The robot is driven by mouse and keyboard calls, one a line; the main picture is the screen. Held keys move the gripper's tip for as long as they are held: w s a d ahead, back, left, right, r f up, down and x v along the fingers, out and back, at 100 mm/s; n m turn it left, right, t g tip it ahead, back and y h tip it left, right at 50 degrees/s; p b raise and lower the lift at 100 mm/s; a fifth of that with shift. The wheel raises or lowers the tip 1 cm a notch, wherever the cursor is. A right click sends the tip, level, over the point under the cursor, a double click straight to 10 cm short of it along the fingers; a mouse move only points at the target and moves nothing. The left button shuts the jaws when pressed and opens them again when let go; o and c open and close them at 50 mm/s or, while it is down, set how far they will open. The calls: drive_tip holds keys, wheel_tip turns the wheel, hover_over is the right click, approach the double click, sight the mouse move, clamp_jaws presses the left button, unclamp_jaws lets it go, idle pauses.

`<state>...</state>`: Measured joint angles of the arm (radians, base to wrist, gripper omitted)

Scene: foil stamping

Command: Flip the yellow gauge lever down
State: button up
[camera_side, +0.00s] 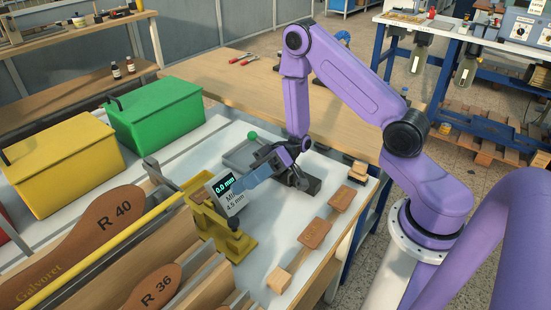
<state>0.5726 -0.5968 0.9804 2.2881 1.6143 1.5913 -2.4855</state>
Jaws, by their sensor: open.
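The yellow gauge (236,243) stands on the white work surface left of the middle. Its tilted display (224,189) reads 0.0 mm, with "4.5 mm" in smaller text below. A yellow part (197,184) shows behind the display's upper left side. I cannot tell clearly which piece is the lever, or its angle, because the display and my gripper cover much of that area. My gripper (248,180) is open, just right of the display, with its blue fingers pointing at the gauge. Whether the fingers touch the gauge cannot be told.
A dark grey fixture with a green ball knob (251,135) is behind my gripper. Brown leather pieces (314,233) lie to the right. Yellow (62,160) and green (155,113) boxes stand at the left. Wooden slats with sole templates (85,235) fill the front left.

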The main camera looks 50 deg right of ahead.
drive_tip(key=d, duration=1)
drive_tip(key=shift+d, duration=0.35)
idle(0.6)
idle(0.5)
drive_tip(key=s+a+r+n+h, duration=0.1)
drive_tip(key=s+r+h, duration=0.3)
drive_tip(key=s+h, duration=0.5)
drive_tip(key=s+a+r+n+h, duration=0.2)
drive_tip(key=s+r+h, duration=0.2)
drive_tip(key=s+h, duration=0.4)
drive_tip(key=shift+s+n+h, duration=0.4)
drive_tip(key=shift+s, duration=1.2)
